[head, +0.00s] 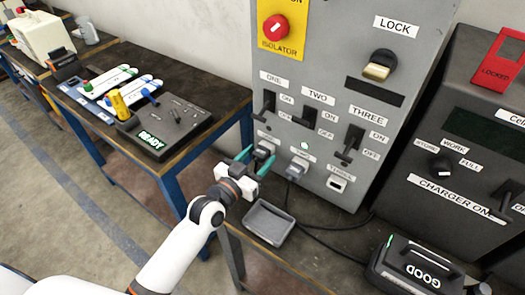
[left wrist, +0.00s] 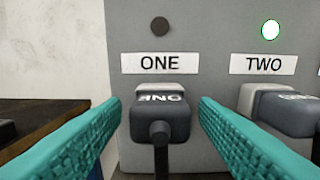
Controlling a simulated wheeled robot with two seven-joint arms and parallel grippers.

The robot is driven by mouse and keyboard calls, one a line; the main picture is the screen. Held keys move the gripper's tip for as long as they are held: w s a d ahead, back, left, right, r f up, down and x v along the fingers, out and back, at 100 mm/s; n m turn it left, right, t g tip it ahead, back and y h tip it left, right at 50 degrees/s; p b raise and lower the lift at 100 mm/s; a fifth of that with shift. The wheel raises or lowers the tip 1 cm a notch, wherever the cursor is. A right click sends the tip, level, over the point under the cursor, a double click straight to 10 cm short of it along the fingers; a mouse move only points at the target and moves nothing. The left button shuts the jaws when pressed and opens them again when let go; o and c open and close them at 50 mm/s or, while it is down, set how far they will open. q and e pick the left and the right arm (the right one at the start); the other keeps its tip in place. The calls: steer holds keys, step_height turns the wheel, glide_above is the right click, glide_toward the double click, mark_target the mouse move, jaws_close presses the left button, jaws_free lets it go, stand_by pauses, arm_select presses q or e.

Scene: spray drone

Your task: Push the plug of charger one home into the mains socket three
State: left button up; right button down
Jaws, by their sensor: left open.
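The plug of charger one (left wrist: 158,118) is dark, with its own ONE label upside down in the left wrist view. It sits at the mains socket under the panel label ONE (left wrist: 159,63). My left gripper (head: 256,161) is open, its teal fingers on either side of this plug; in the left wrist view (left wrist: 160,106) gaps show on both sides. Mains socket three (head: 337,184) is at the panel's lower right with no plug in it. My right gripper is not in view.
A grey plug (head: 297,168) sits in socket two under a lit green lamp (head: 304,145). Switch levers rise above the sockets. A grey tray (head: 268,222), black cables and a GOOD box (head: 415,268) are on the bench below. A charger cabinet (head: 480,150) stands right.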

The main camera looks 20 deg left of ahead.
mark_target(257, 159)
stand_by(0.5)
arm_select(q)
jaws_close()
steer(key=shift+p+v, duration=1.25)
steer(key=shift+v, duration=1.75)
steer(key=shift+s+d, duration=0.1)
